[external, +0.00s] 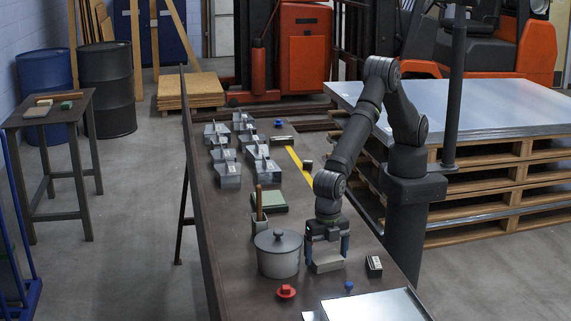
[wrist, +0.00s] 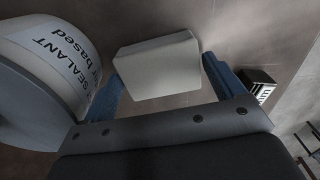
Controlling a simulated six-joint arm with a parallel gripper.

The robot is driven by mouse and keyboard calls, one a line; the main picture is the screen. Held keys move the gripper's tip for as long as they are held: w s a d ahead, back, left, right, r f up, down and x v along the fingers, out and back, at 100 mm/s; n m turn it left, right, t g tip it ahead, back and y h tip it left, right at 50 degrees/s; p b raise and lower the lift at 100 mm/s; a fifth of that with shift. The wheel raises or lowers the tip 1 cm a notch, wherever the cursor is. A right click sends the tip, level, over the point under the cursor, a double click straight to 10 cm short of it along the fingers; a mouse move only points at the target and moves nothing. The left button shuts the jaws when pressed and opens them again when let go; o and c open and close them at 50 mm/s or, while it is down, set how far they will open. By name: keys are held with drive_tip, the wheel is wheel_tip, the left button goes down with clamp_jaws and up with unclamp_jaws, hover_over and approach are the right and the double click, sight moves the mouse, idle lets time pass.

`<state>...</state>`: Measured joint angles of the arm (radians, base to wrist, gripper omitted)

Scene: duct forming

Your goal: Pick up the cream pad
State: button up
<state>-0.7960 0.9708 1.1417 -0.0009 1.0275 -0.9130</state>
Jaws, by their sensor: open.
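A cream, block-shaped pad (wrist: 155,62) lies on the dark bench between my gripper's two blue fingers in the wrist view. In the external view it shows as a pale block (external: 327,262) under my gripper (external: 326,248). My gripper is open and points down, one finger on each side of the pad. The fingers look spread around it; whether either touches it I cannot tell. The pad's far end is in full view in the wrist view, and its near end is close to the gripper body.
A grey lidded sealant pot (external: 278,257) stands close to the left of my gripper. A small dark labelled box (external: 374,266) sits to the right. A red knobbed piece (external: 286,291) and metal sheet (external: 375,305) lie in front. Several metal duct pieces stand farther back.

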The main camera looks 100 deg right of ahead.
drive_tip(key=c, duration=0.6)
drive_tip(key=shift+c, duration=0.2)
drive_tip(key=shift+r, duration=0.15)
